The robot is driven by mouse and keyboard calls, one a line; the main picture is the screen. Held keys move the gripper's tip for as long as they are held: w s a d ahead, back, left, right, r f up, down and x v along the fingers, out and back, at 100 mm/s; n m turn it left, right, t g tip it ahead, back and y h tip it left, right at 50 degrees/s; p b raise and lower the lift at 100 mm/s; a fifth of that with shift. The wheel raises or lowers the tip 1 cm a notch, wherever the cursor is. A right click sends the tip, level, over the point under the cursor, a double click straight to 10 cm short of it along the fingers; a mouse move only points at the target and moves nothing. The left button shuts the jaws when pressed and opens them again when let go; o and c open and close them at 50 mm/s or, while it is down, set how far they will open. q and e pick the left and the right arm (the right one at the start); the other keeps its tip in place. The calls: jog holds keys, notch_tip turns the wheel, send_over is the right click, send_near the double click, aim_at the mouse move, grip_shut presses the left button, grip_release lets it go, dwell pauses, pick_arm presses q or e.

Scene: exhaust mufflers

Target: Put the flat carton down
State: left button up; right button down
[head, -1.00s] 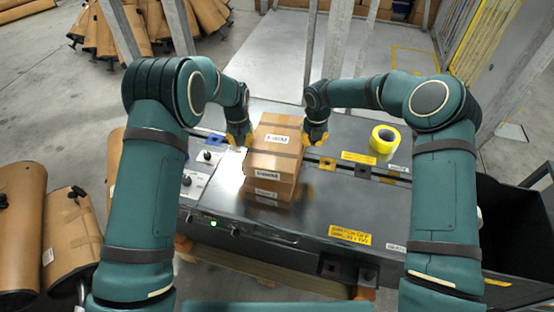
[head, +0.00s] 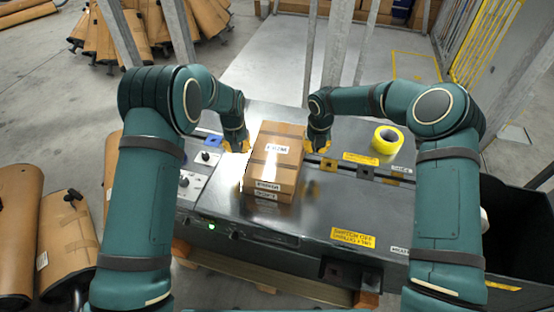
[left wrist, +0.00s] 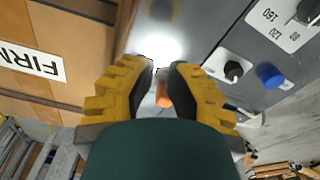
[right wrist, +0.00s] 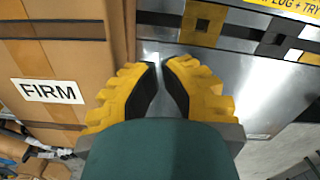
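The flat carton (head: 272,163) is brown with dark bands and a white label. It rests on the grey metal machine top between my two grippers. My left gripper (head: 243,148) is just left of it and my right gripper (head: 320,146) just right of it. In the left wrist view the carton (left wrist: 75,35) lies left of the yellow fingers (left wrist: 163,85), which are nearly together with a small empty gap. In the right wrist view the carton (right wrist: 60,55) lies left of the fingers (right wrist: 160,80), which are also close together with a narrow empty gap. Neither gripper encloses the carton.
Knobs (head: 208,156) sit left of the carton. A dark bin (head: 515,225) is at the far right. Brown mufflers (head: 68,240) stand on the floor at left.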

pick_arm(q)
jog(key=shift+o, duration=1.2)
jog(key=shift+a, duration=0.5)
pick_arm(e)
jog(key=shift+d, duration=0.5)
jog(key=c, duration=1.1)
grip_release()
pick_arm(q)
notch_tip(320, 180, up, 12)
jog(key=shift+s, duration=0.45)
pick_arm(e)
notch_tip(320, 180, up, 12)
jog(key=shift+s, duration=0.45)
pick_arm(q)
jog(key=shift+f, duration=0.1)
